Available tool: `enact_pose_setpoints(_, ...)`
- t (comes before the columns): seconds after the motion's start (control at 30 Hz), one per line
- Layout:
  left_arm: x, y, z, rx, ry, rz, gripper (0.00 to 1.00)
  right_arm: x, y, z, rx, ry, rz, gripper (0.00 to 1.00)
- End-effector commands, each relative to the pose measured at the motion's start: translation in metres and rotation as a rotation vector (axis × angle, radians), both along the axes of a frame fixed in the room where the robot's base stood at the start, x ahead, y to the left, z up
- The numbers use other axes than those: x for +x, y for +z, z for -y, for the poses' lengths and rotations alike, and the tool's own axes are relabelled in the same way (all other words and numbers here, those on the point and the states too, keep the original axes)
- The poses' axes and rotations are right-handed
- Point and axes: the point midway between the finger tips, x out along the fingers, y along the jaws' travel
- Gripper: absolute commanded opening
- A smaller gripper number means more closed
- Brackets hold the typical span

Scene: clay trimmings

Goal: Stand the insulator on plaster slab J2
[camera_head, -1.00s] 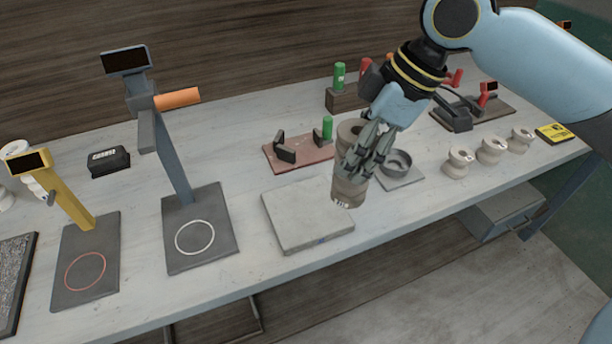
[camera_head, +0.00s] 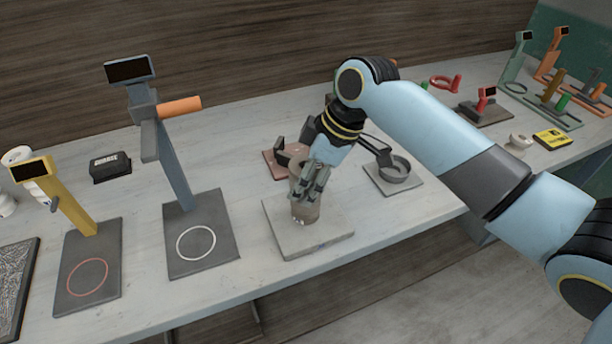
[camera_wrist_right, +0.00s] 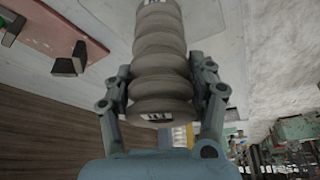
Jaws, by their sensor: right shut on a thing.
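The insulator (camera_head: 306,212) is a grey-beige ribbed cylinder over the pale square plaster slab (camera_head: 335,236) at the middle of the table front. My right gripper (camera_head: 317,185) is shut on its side and covers part of it. The insulator looks about upright; I cannot tell whether its lower end touches the slab. In the right wrist view the insulator (camera_wrist_right: 160,55) lies between both fingers (camera_wrist_right: 163,92), and a small label shows on it. A small blue mark is on the slab's front edge, too small to read. My left gripper is out of view.
A grey stand with a white ring (camera_head: 225,252) is left of the slab, and a yellow stand (camera_head: 68,205) is further left. A reddish board (camera_head: 270,163) lies behind the slab. A grey dish on a plate (camera_head: 395,172) is to the right. My right arm crosses the right side.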

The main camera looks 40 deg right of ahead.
Motion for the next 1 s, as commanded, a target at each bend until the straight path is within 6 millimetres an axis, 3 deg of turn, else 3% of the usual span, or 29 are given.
enact_pose_setpoints(0.2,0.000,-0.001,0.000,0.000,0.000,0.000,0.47,0.000,-0.001,0.000,0.000,0.000,0.001,0.00)
enact_pose_setpoints(0.23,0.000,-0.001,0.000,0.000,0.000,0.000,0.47,0.000,-0.003,0.000,0.000,-0.001,-0.002,0.57)
enact_pose_setpoints(0.4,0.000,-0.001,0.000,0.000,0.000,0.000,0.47,0.000,-0.002,0.000,0.000,-0.001,-0.001,0.79)
enact_pose_setpoints(0.77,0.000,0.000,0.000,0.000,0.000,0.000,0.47,0.000,0.003,0.001,-0.001,-0.001,0.001,0.81)
enact_pose_setpoints(1.0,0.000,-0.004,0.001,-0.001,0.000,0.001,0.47,-0.012,0.042,0.015,-0.006,0.000,0.003,0.81)
